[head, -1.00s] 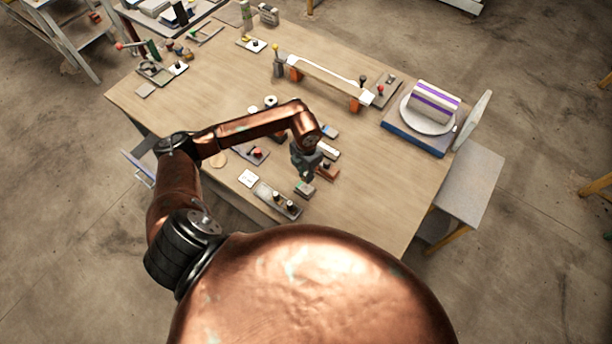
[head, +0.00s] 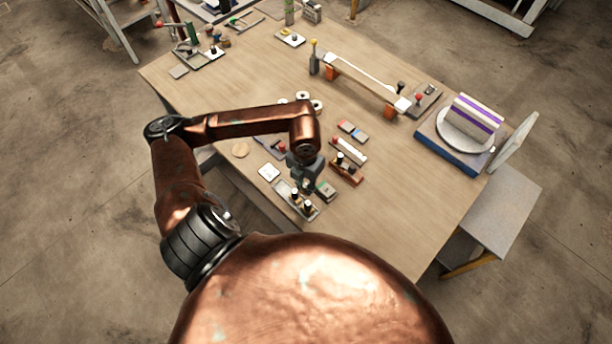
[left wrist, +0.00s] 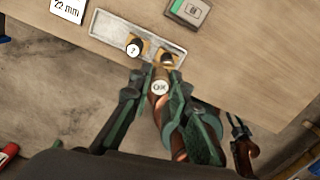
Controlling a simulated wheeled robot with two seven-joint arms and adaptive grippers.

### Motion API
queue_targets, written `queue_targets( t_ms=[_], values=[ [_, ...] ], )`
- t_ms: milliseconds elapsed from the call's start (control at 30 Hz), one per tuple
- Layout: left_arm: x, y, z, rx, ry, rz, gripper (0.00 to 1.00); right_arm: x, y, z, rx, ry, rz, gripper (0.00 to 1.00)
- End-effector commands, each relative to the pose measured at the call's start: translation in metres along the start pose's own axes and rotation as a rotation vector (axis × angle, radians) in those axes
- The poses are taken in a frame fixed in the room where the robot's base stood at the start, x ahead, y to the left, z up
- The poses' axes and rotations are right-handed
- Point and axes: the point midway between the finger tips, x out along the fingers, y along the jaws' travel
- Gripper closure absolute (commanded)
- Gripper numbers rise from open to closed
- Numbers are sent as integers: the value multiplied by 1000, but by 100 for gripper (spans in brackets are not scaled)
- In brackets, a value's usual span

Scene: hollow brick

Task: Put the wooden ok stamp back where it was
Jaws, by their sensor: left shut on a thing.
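The wooden ok stamp (left wrist: 160,90) shows in the left wrist view with its round white "OK" top facing the camera. My left gripper (left wrist: 158,100) is shut on it. In the head view my left gripper (head: 306,188) is beside the tray (head: 283,190) and hides the held stamp.
A green and grey box (head: 326,191) lies just right of the tray. A white "22 mm" card (head: 269,172) lies left of it. A brown rack (head: 345,173) stands farther right.

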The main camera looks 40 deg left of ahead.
Motion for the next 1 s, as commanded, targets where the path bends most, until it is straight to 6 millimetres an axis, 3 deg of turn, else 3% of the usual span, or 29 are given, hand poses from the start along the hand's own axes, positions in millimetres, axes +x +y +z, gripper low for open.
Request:
queue_targets(
  t_ms=[367,533,700,1000],
  values=[
    [33,46,66,-14,1,1,99,-12,4,-2,-2,2,4,60],
    [64,61,89,-12,2,-2,99,-14,6,-2,-2,2,6,60],
    [84,70,104,-9,0,-2,99,-15,8,-2,-3,2,8,60],
    [105,75,110,-7,2,-2,99,-18,8,-3,-3,2,7,60]
  ],
)
